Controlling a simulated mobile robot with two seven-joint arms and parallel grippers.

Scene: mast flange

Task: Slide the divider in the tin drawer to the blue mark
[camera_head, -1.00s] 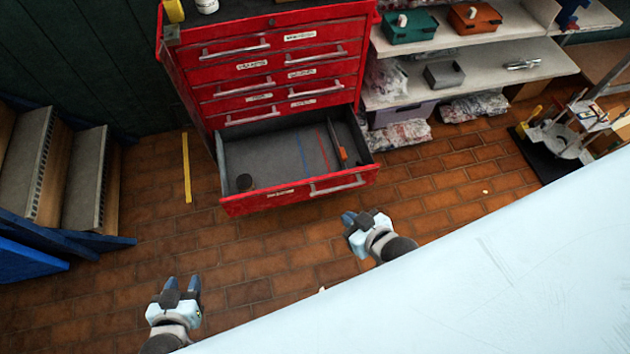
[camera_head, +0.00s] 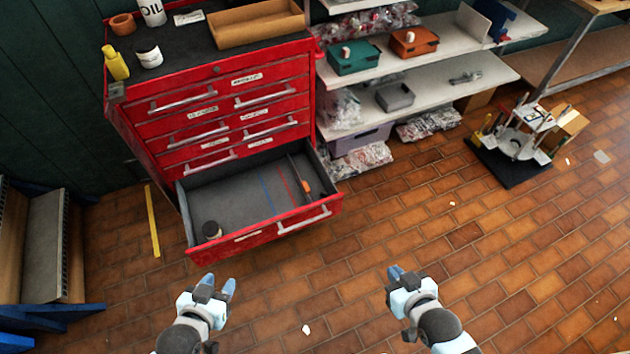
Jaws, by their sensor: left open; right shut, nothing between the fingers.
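The tin drawer (camera_head: 235,198) is the open bottom drawer of the red cabinet, grey inside with a red front. The divider (camera_head: 296,172) is a thin dark strip near the right end of the drawer, with an orange part (camera_head: 305,187) on it. The blue mark (camera_head: 267,189) is a line on the drawer floor, left of the divider. A red line (camera_head: 284,187) lies between them. My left gripper (camera_head: 216,286) is open and empty in front of the drawer, apart from it. My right gripper (camera_head: 395,272) is shut and empty, to the right of the drawer's front.
A small dark round item (camera_head: 211,230) stands in the drawer's front left corner. A shelf unit (camera_head: 425,95) with bins stands right of the cabinet. A black-based stand (camera_head: 510,160) is further right. Steps (camera_head: 45,245) are at left. The brick floor before the drawer is mostly clear.

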